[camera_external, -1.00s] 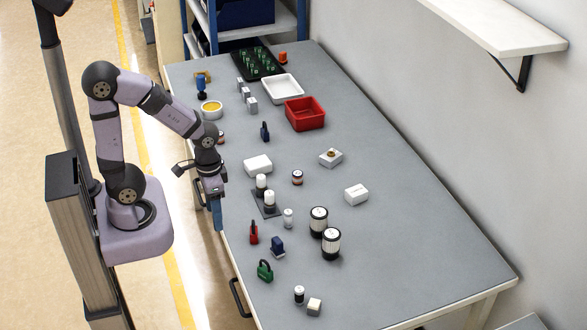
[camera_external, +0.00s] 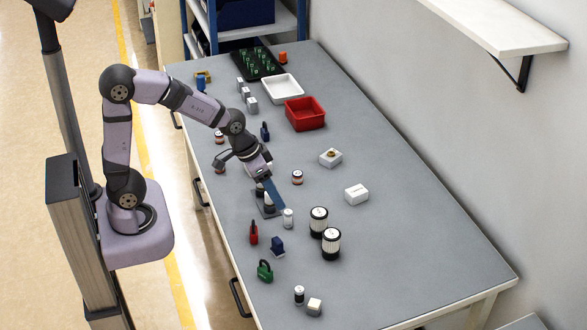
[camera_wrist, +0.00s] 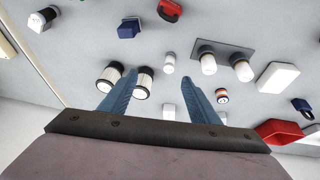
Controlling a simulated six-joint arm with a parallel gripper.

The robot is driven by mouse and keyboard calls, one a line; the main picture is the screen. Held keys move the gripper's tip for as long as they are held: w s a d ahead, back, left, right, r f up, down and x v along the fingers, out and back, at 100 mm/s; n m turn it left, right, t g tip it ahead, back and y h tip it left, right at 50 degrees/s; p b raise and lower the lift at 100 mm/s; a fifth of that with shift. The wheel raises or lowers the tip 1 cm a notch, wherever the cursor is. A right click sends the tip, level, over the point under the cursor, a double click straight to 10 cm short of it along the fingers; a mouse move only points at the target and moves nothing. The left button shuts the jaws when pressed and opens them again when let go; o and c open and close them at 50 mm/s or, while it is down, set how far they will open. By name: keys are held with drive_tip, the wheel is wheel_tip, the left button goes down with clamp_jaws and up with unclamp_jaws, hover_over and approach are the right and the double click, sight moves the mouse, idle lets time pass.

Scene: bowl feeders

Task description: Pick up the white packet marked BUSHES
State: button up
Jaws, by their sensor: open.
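Two white packets are candidates and I cannot read the lettering on either. One (camera_external: 356,195) lies right of centre on the table, with a faint mark on top; its edge shows between my fingers in the wrist view (camera_wrist: 168,112). My gripper (camera_external: 270,205) is over the table near two white-topped cylinders on a dark plate. In the wrist view my gripper (camera_wrist: 160,82) has its blue fingers apart, with nothing held.
Two large black-and-white cylinders (camera_external: 331,243) (camera_external: 318,221) stand in front of the right packet. A white block with a brass ring (camera_external: 330,157) lies behind it. A red bin (camera_external: 305,114) and white tray (camera_external: 283,88) are farther back. The right side of the table is clear.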

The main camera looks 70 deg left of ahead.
drive_tip(key=w+t+b, duration=0.2)
drive_tip(key=w+t, duration=0.3)
drive_tip(key=w, duration=1.2)
drive_tip(key=n+t+y+b, duration=0.1)
drive_tip(key=n+t+y, duration=0.1)
drive_tip(key=t+y, duration=0.2)
hover_over(360, 189)
drive_tip(key=s, duration=0.2)
drive_tip(key=f, duration=0.4)
drive_tip(key=shift+d, duration=0.25)
drive_tip(key=shift+s+f+p, duration=0.1)
drive_tip(key=shift+f+p, duration=0.45)
drive_tip(key=shift+f, duration=2.25)
wheel_tip(360, 189, down, 2)
drive_tip(key=shift+f+p, duration=0.1)
drive_tip(key=shift+p, duration=0.2)
drive_tip(key=shift+w, duration=0.55)
drive_tip(key=shift+x, duration=0.95)
drive_tip(key=c, duration=1.3)
